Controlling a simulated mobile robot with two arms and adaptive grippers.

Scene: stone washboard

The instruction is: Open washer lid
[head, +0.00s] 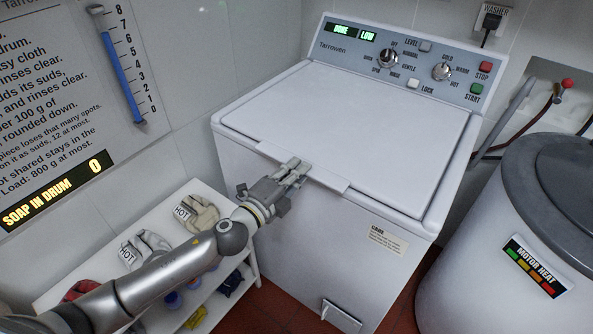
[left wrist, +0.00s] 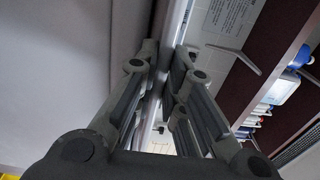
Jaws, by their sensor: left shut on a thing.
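The white washer (head: 300,220) stands at the centre of the head view. Its lid (head: 345,120) lies flat and closed on top, with a lip (head: 330,181) along the front edge. My left gripper (head: 296,172) is at the front edge of the lid, shut on that lip. In the left wrist view its fingers (left wrist: 167,75) clamp a thin pale edge between them. The fingertips are partly hidden there. My right gripper is not in view.
A control panel (head: 405,62) with knobs and buttons rises behind the lid. A grey-lidded drum (head: 500,235) stands close on the right. A low white shelf (head: 205,188) with gloves and bottles is at the left, below my arm. A wall board hangs at the left.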

